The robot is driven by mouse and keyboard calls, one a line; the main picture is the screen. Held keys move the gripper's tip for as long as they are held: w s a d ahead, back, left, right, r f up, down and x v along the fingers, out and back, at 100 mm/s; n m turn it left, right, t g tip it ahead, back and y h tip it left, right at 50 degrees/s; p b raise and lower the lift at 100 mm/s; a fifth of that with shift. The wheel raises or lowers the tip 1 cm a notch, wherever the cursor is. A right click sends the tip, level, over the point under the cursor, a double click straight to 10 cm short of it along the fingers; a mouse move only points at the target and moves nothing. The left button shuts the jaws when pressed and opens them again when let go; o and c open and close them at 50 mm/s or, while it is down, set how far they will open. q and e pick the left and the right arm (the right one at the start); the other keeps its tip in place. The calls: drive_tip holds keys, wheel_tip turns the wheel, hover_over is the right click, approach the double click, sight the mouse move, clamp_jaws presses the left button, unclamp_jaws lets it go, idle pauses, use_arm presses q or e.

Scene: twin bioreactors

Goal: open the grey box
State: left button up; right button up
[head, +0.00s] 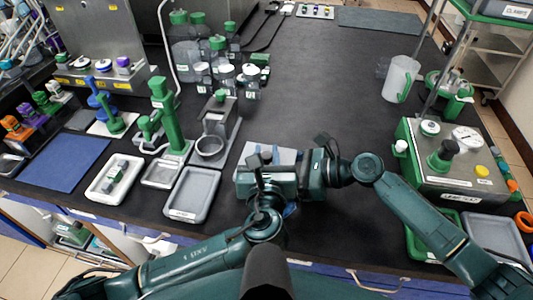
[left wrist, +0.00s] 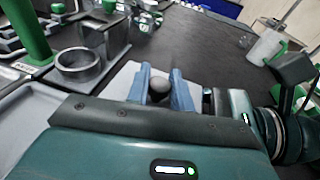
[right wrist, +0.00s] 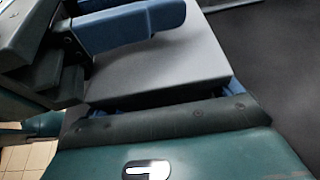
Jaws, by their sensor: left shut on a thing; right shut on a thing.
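The grey box (head: 287,156) is at the front middle of the black bench, largely hidden behind my grippers in the head view. Its flat pale top also shows in the left wrist view (left wrist: 125,82) and fills the middle of the right wrist view (right wrist: 170,70). My left gripper (left wrist: 160,88) is shut on a round dark knob (left wrist: 160,84) above this top, between its blue fingers. My right gripper (right wrist: 150,105) is shut at the box's near side; its fingertips are mostly hidden. I cannot tell whether the lid sits apart from the box.
A grey tray (head: 191,214) lies to the left, with a grey stand with a ring (head: 210,150) behind it. A green-and-grey device (head: 455,165) and a clear jug (head: 400,78) stand at the right. The bench behind the box is clear.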

sight(267, 155)
use_arm(q)
drive_tip(key=shift+r, duration=0.15)
clamp_jaws()
drive_tip(key=shift+r, duration=0.95)
drive_tip(key=shift+r, duration=0.1)
drive_tip(key=shift+r, duration=1.9)
use_arm(e)
drive_tip(key=o, duration=1.1)
